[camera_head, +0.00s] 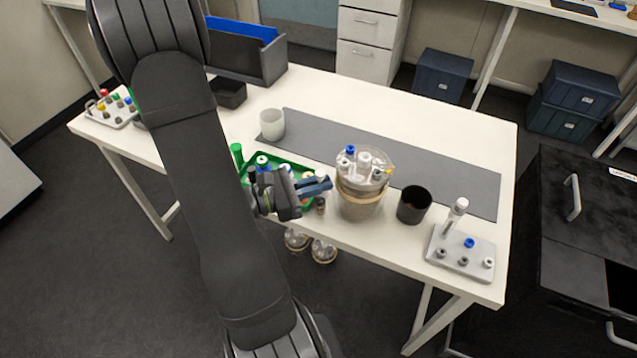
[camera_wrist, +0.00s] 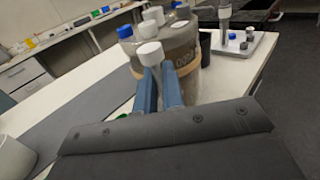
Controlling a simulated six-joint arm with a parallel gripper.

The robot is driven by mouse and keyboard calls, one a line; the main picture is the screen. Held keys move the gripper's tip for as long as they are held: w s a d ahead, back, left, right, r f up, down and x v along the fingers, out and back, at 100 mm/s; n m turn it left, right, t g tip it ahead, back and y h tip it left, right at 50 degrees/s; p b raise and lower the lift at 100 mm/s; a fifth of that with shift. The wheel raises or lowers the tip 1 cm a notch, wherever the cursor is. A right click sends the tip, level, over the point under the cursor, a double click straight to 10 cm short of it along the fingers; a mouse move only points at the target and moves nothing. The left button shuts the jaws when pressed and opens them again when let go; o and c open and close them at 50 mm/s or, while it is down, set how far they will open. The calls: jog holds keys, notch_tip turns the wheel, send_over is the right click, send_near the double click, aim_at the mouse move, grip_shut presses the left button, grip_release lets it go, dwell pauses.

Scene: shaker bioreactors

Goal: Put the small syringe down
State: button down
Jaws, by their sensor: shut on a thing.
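My gripper (camera_head: 322,187) is over the front edge of the white table, just left of the glass bioreactor vessel (camera_head: 362,200). In the wrist view its two blue fingers (camera_wrist: 160,88) are shut on a small white-topped thing, which I take to be the small syringe (camera_wrist: 150,54). Its top stands above the fingertips, and its lower part is hidden between them. The vessel (camera_wrist: 183,60) fills the view right behind it; I cannot tell whether they touch. In the head view the held thing is mostly hidden by the gripper.
A green tray (camera_head: 290,160) with small items lies beside the gripper. A small brown vial (camera_head: 320,206) stands just below it. A black cup (camera_head: 413,205) and a pale rack (camera_head: 462,252) with a tall white piece stand right. A white cup (camera_head: 272,124) stands behind; the grey mat (camera_head: 440,186) has bare room.

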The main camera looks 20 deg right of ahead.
jog(key=shift+f, duration=0.1)
jog(key=c, duration=1.9)
grip_release()
jog(key=shift+c, duration=0.2)
jog(key=o, duration=0.4)
jog(key=a, duration=1.1)
jog(key=shift+o, duration=0.2)
jog(key=shift+a, duration=0.3)
jog(key=o, duration=0.4)
jog(key=shift+a, duration=0.2)
jog(key=shift+c, duration=0.2)
